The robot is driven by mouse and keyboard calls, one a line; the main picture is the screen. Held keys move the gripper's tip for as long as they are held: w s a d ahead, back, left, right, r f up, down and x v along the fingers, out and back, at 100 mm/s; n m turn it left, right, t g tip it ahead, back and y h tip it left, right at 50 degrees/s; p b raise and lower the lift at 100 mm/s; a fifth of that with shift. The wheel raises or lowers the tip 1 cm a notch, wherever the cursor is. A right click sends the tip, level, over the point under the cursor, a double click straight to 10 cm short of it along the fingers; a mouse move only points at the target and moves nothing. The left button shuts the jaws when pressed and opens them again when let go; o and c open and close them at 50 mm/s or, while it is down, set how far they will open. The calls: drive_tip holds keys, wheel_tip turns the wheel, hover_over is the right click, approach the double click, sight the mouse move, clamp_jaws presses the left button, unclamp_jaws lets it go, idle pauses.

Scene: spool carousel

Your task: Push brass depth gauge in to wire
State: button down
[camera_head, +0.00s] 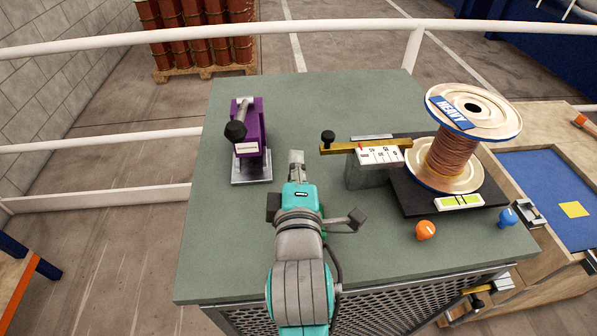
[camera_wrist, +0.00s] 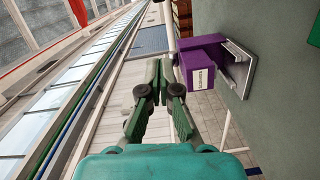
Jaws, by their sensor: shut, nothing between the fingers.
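The brass depth gauge (camera_head: 342,149) is a flat brass bar with a black knob on its left end. It lies across a grey block with a white scale (camera_head: 379,155) and points right toward the spool (camera_head: 472,109). The copper wire (camera_head: 448,158) is wound between the spool's pale flanges. Whether the bar's right tip touches the wire is unclear. My gripper (camera_head: 296,157) is left of the knob, apart from it, above the bench. In the wrist view its fingers (camera_wrist: 161,66) are together and empty. The gauge and spool are not in the wrist view.
A purple clamp-like device (camera_head: 251,128) with a black knob stands left of my gripper; it also shows in the wrist view (camera_wrist: 207,72). Orange (camera_head: 426,230) and blue (camera_head: 507,217) knobs sit at front right. The green bench top (camera_head: 300,95) is clear behind.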

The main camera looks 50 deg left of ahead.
drive_tip(key=w+a, duration=0.1)
drive_tip(key=w, duration=0.5)
drive_tip(key=shift+w+a+f, duration=0.35)
